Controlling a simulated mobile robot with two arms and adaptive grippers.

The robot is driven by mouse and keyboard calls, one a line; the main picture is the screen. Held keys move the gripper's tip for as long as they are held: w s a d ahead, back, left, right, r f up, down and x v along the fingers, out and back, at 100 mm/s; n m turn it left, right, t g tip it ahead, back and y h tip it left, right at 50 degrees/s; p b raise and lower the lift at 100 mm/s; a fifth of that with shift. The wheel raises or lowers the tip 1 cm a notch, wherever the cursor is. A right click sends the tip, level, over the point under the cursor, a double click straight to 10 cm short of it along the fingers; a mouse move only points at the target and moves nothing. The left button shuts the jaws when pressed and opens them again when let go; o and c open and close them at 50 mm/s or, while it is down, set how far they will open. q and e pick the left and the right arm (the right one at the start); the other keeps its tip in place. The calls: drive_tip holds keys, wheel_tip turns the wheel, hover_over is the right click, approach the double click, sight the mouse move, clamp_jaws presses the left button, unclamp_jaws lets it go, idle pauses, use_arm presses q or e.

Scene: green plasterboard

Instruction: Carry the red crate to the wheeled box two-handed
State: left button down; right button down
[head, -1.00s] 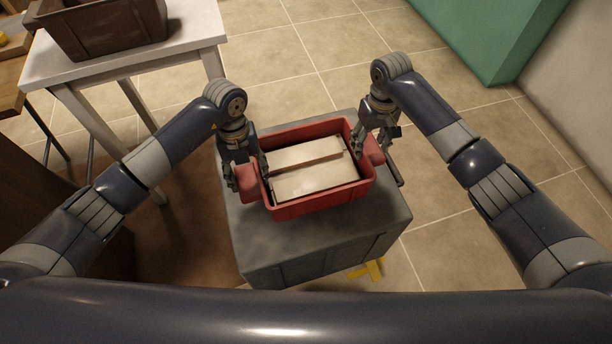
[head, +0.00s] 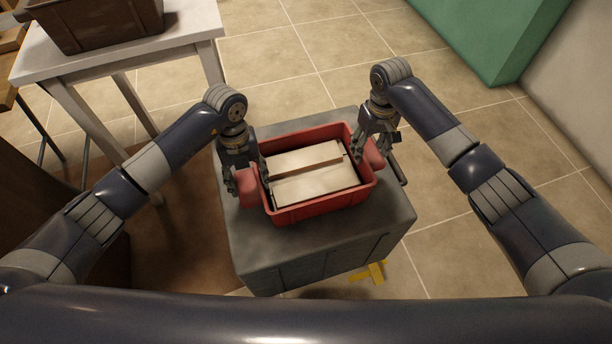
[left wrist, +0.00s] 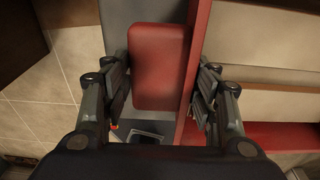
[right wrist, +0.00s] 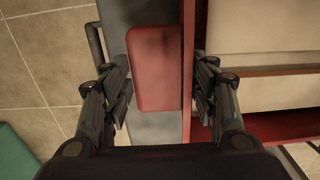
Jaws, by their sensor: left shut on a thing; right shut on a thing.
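The red crate (head: 322,207) is upright over the top of the grey wheeled box (head: 300,262). I cannot tell whether it rests on the top or hangs just above it. Pale flat boards or boxes (head: 312,184) lie in it. My left gripper (head: 248,180) is shut on the crate's left end, its fingers on either side of the red handle block (left wrist: 160,70) and wall. My right gripper (head: 371,147) is shut on the right end the same way, around the other handle block (right wrist: 153,68).
A white table (head: 180,40) with a brown crate (head: 95,25) stands at the upper left. A green block or panel (head: 490,40) stands at the upper right by the wall. Tiled floor to the right is clear.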

use_arm(q)
drive_tip(key=shift+d+f+b, duration=0.15)
drive_tip(key=shift+f+b, duration=0.15)
use_arm(e)
drive_tip(key=shift+w+a+f, duration=0.1)
drive_tip(key=shift+w+a, duration=0.05)
drive_tip(key=shift+w, duration=0.1)
use_arm(q)
drive_tip(key=c, duration=0.7)
unclamp_jaws()
drive_tip(key=shift+s, duration=0.2)
use_arm(e)
drive_tip(key=c, duration=0.7)
unclamp_jaws()
drive_tip(key=shift+s+f, duration=0.1)
drive_tip(key=shift+s, duration=0.05)
use_arm(q)
drive_tip(key=shift+o, duration=0.5)
drive_tip(key=shift+r, duration=0.1)
use_arm(e)
drive_tip(key=shift+o, duration=0.4)
drive_tip(key=shift+s, duration=0.15)
use_arm(q)
drive_tip(key=shift+w, duration=0.15)
